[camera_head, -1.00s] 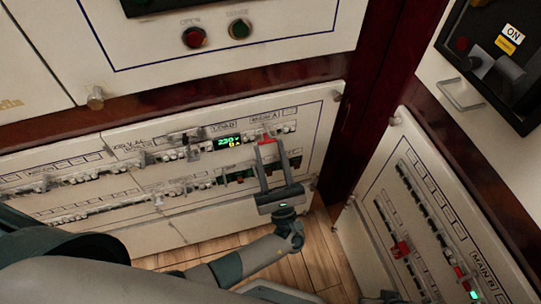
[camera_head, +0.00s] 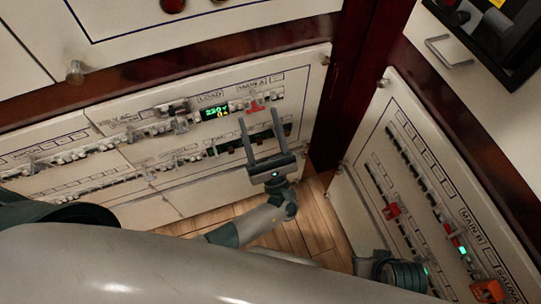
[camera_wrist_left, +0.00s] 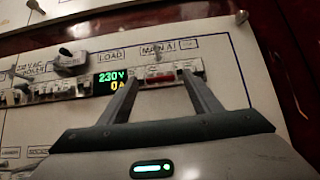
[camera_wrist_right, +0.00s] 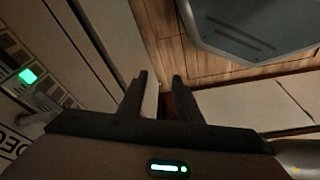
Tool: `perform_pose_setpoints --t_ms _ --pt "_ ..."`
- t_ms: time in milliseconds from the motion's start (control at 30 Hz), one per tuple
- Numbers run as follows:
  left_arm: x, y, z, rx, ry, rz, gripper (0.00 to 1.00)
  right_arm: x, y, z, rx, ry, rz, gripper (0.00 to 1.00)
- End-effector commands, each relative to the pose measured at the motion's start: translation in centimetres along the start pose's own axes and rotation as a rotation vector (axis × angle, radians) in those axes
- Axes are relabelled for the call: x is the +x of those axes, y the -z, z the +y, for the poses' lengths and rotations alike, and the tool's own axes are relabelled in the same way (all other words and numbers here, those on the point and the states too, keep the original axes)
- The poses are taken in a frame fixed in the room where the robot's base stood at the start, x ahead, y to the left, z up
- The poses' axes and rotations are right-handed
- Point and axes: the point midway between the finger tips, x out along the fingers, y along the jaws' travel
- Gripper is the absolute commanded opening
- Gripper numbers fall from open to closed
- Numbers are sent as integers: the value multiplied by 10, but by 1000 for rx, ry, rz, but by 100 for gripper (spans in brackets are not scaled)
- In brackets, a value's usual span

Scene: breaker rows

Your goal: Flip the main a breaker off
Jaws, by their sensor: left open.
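The main A breaker (camera_head: 257,106) has a red handle under the MAIN A label on the lower left panel. It also shows in the left wrist view (camera_wrist_left: 160,77), framed between the fingers. My left gripper (camera_head: 261,117) is open and empty, its fingertips just below and in front of the red handle. I see no clear contact. The display (camera_head: 215,113) beside the breaker reads 230 V and 0 A in the left wrist view (camera_wrist_left: 110,81). My right gripper (camera_wrist_right: 160,77) has its fingers apart with nothing between them.
A second panel (camera_head: 350,190) stands at the right with the MAIN B breaker row, red switches and green lights. An orange switch (camera_head: 487,291) is at its lower right. A metal handle (camera_head: 449,53) sticks out above it. Wood floor (camera_head: 318,228) lies between the panels.

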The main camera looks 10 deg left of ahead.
Motion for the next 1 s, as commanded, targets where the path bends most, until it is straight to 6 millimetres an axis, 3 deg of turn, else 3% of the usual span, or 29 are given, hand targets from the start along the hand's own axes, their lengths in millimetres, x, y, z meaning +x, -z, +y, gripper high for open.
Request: perform_pose_setpoints --t_ms 267,700,1000 --pt "-37 2 0 1 1 2 58 8 11 -13 -9 30 74 31" --pt "-126 3 -1 1 1 1 58 14 37 -41 -14 100 256 31" --pt "-162 2 0 0 0 0 58 12 50 -54 -11 136 344 31"
